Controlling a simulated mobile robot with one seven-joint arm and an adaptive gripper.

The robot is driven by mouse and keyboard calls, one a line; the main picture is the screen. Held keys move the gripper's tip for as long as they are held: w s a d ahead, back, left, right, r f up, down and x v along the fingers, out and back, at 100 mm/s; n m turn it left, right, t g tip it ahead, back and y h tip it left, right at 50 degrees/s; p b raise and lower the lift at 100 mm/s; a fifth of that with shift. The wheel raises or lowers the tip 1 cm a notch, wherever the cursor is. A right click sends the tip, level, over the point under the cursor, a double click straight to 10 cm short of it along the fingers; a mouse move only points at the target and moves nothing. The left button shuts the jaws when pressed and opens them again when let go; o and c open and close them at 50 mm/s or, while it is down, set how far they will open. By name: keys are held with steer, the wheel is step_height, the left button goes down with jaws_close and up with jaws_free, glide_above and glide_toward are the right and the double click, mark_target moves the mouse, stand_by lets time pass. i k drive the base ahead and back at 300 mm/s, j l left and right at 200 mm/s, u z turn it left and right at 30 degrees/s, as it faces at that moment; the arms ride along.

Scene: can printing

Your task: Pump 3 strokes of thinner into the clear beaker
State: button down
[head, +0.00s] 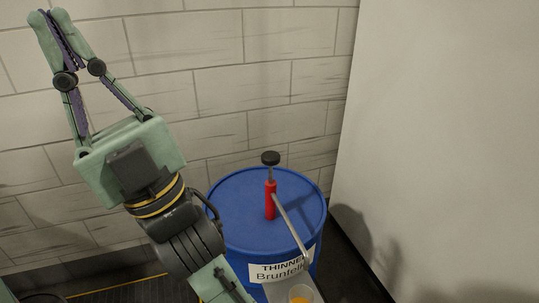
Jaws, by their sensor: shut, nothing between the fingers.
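A blue drum (236,205) with a white label reading "THINNER" stands in the lower middle of the head view. A red hand pump (270,200) with a black knob (270,158) rises from its lid. A grey spout (290,222) slopes from the pump down to the right. Below the spout's end a clear beaker (303,293) shows at the bottom edge, with something yellow-orange in it; its lower part is cut off. My gripper (43,16) is shut and empty, pointing up at the upper left, well away from the pump and beaker.
A light brick wall (220,60) stands behind the drum. A plain pale panel (440,130) rises at the right, close to the drum. A yellow line (115,287) marks the dark floor at the lower left. The space above the pump is clear.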

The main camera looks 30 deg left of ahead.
mark_target(271, 158)
steer(key=u, duration=2.2)
steer(key=l, duration=1.15)
